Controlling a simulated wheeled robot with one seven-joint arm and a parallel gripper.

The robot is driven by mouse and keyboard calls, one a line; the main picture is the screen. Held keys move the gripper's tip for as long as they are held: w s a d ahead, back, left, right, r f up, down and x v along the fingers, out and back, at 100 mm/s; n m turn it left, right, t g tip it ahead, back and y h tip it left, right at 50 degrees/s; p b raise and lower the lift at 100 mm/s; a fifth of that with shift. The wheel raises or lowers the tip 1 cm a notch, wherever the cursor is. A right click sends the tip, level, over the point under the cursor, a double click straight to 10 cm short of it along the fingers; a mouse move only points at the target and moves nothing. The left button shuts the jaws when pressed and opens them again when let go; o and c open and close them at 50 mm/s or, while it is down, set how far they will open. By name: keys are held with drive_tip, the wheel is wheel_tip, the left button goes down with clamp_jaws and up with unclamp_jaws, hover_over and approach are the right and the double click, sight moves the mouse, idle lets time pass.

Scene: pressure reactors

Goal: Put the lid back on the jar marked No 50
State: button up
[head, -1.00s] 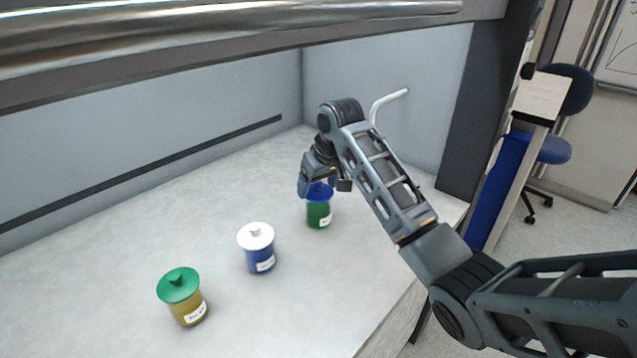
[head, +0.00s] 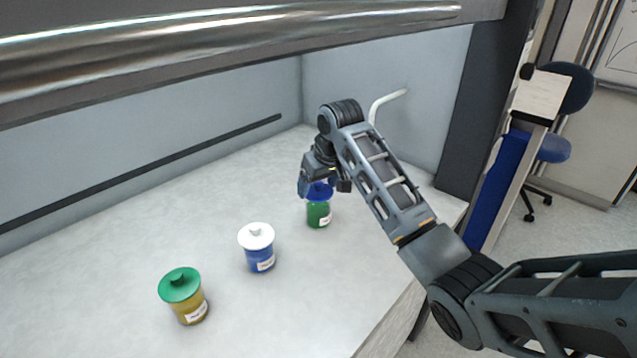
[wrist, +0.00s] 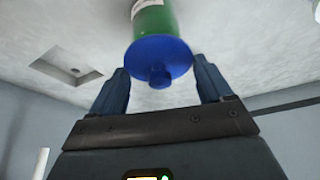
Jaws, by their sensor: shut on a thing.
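A green jar (head: 318,213) with a white label stands on the bench, and a blue lid (head: 318,191) is at its top. My gripper (head: 317,182) is over it, pointing down. The green jar (wrist: 154,18) shows right behind the lid. I cannot tell whether the lid is fully seated. The labels are too small to read, so I cannot tell which jar is No 50.
A blue jar with a white lid (head: 257,237) stands left of the green jar. A yellow jar with a green lid (head: 180,285) stands further left and nearer. A white bent pipe (head: 386,102) sticks out of the right wall. A metal bar (head: 230,25) crosses above.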

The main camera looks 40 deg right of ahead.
drive_tip(key=o, duration=0.9)
drive_tip(key=shift+r+p, duration=0.85)
drive_tip(key=shift+r, duration=2.65)
drive_tip(key=shift+c, duration=0.2)
clamp_jaws()
